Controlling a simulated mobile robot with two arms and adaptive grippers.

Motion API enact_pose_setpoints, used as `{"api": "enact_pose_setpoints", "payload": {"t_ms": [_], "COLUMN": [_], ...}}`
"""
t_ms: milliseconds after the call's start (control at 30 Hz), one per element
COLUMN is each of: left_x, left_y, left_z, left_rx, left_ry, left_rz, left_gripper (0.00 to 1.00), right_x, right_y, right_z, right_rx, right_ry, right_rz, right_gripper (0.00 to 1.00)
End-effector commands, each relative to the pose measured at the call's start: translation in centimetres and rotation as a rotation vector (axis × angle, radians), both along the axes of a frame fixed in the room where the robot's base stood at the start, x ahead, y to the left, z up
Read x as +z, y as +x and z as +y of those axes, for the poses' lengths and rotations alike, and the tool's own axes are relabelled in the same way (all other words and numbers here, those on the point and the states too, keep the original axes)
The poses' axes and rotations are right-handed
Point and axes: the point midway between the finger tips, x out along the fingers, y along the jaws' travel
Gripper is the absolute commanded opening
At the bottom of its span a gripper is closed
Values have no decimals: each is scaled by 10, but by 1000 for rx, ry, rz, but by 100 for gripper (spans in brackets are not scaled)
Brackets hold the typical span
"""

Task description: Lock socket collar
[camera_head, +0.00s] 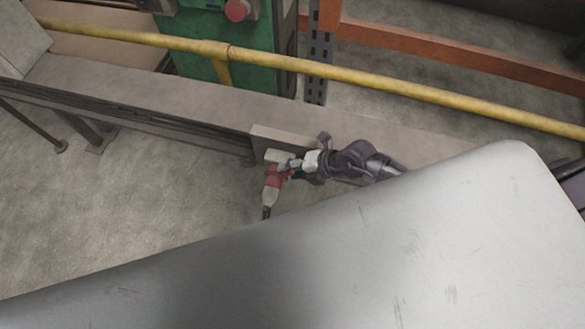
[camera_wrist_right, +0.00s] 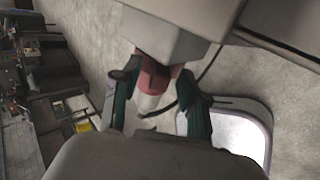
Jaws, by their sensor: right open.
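A red socket collar (camera_head: 272,178) hangs beneath a pale socket box (camera_head: 277,156) in the head view. A whitish plug (camera_head: 270,196) points down below it, with a dark cable at its end. In the right wrist view, the red collar (camera_wrist_right: 153,77) is above the pale plug (camera_wrist_right: 148,103). My right gripper (camera_head: 284,172) is at the collar from the right. In the wrist view its teal fingers (camera_wrist_right: 158,78) are open, one on each side of the collar. I cannot tell whether they touch it. My left gripper is not in view.
A pale plate (camera_head: 262,133) stands behind the socket on a long grey beam (camera_head: 180,95). A yellow rail (camera_head: 350,83) runs behind it. A green cabinet (camera_head: 262,50) with a red knob (camera_head: 237,10) stands at the back. Bare floor (camera_head: 130,200) lies left of the socket.

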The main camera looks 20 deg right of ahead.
Motion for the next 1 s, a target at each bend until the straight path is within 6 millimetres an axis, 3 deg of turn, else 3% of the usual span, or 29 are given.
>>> {"api": "enact_pose_setpoints", "payload": {"t_ms": [100,367,533,767,1000], "left_x": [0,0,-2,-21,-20], "left_y": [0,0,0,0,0], "left_z": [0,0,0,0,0], "left_rx": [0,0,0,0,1], "left_ry": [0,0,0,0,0], "left_rz": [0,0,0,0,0], "left_gripper": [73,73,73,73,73], "right_x": [0,0,-1,-8,-5], "right_y": [0,0,0,-3,-3], "right_z": [0,0,0,-4,-4], "right_rx": [0,0,0,1,0], "right_ry": [0,1,4,78,91], "right_rz": [0,-1,-3,-52,-62], "right_gripper": [42,0,0,0,0]}}
